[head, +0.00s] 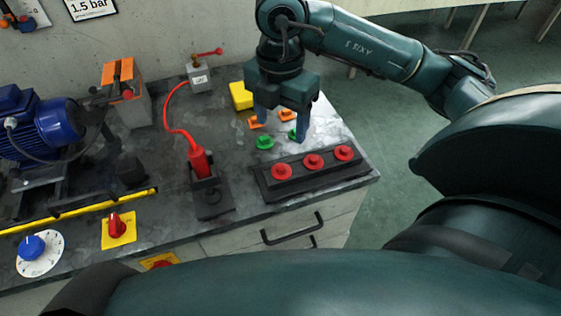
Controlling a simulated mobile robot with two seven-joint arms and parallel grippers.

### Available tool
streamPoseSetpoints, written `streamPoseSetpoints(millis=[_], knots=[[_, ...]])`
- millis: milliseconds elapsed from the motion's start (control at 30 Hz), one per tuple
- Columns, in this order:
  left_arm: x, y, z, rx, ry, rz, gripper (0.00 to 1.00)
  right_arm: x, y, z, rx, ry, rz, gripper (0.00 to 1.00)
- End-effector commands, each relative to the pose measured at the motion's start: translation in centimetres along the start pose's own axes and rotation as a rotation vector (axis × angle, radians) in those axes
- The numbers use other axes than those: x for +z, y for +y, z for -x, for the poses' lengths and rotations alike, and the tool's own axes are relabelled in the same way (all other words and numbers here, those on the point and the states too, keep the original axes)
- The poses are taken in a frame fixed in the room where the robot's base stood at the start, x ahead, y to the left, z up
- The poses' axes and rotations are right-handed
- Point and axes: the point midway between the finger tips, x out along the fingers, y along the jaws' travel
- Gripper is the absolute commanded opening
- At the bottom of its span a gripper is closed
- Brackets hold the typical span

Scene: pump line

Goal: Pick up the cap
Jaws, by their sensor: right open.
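Small caps lie around the fingers: an orange cap (255,123), another orange cap (288,115), a green cap (264,142) and a second green cap (293,134). The right finger partly covers the second green cap. Three red caps sit in a row on a black rack (263,188): left (281,171), middle (313,160) and right (344,153). I cannot tell which cap is meant. My left gripper is out of view.
A yellow block (241,96) stands behind the caps. A red plug (199,161) with a red cable sits in a black holder left of the rack. A blue motor (45,125) and an orange-topped block (125,90) stand further left. The bench's right edge is close to the rack.

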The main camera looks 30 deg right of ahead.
Motion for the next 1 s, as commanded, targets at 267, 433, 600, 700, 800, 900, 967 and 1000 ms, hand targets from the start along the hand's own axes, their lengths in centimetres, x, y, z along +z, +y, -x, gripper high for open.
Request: streamPoseSetpoints(millis=[267, 433, 600, 700, 800, 900, 967, 1000], knots=[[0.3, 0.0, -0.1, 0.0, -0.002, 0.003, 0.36, -0.1, -0.1, -5.3, -0.005, 0.005, 0.003, 0.66], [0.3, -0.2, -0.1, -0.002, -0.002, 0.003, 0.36, -0.2, -0.1, -6.5, -0.002, 0.005, 0.006, 0.66], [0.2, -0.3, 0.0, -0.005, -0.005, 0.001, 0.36, -0.1, -0.3, -8.4, -0.006, 0.006, 0.005, 0.66], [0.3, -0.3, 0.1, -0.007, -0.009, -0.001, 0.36, -0.1, -0.4, -10.0, -0.005, 0.007, 0.005, 0.66], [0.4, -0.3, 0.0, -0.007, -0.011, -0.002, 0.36, -0.1, -0.3, -11.2, -0.003, 0.006, 0.006, 0.66], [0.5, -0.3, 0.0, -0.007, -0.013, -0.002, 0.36, -0.1, -0.3, -11.7, -0.002, 0.007, 0.007, 0.66], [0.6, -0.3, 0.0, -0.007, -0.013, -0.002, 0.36, -0.1, -0.3, -11.7, -0.001, 0.007, 0.007, 0.66], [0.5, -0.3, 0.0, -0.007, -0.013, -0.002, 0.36, -0.1, -0.3, -11.7, -0.001, 0.007, 0.007, 0.66]])
